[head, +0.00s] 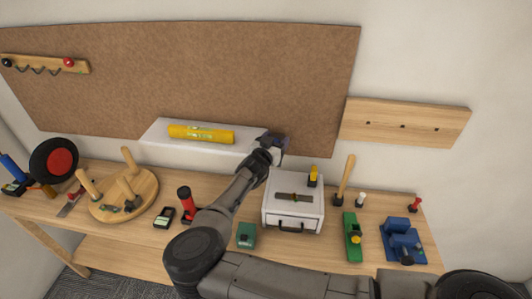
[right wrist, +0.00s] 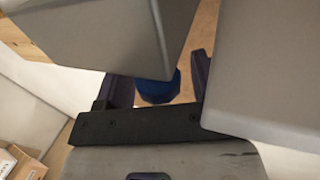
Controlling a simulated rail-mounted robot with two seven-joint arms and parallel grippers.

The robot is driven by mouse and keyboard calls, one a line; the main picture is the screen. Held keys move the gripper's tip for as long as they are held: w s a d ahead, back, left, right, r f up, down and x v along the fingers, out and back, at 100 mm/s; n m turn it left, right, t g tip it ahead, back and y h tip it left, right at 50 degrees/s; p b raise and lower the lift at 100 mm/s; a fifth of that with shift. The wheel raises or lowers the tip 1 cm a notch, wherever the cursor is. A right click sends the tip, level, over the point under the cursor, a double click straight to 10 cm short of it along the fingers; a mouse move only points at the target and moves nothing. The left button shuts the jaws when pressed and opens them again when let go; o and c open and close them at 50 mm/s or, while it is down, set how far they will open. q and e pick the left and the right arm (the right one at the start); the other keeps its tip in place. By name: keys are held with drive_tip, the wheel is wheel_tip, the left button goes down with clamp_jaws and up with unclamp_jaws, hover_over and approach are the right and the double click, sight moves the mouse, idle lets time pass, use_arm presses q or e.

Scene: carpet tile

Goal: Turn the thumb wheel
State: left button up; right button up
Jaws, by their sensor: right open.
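In the right wrist view a blue round piece (right wrist: 160,86), which may be the thumb wheel, sits between the two dark fingers of my right gripper (right wrist: 158,80). The fingers are apart, one on each side of it; I cannot tell whether they touch it. Grey blocks cover the upper part of that view. In the head view my right gripper (head: 276,142) is at the right end of the white shelf, in front of the brown board. No thumb wheel can be made out there. My left gripper is not in view.
A yellow tube (head: 201,134) lies on the white shelf (head: 170,146). Below my gripper stand a white case (head: 275,215), a dark red-topped cylinder (head: 186,205) and a green box (head: 246,235). Green (head: 350,225) and blue (head: 402,240) tools are at the right; a round wooden stand (head: 145,192) is left.

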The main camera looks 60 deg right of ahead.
drive_tip(key=s+a+p, duration=0.1)
drive_tip(key=a+p, duration=1)
drive_tip(key=a, duration=0.1)
drive_tip(key=shift+s+a, duration=0.2)
drive_tip(key=shift+a, duration=0.1)
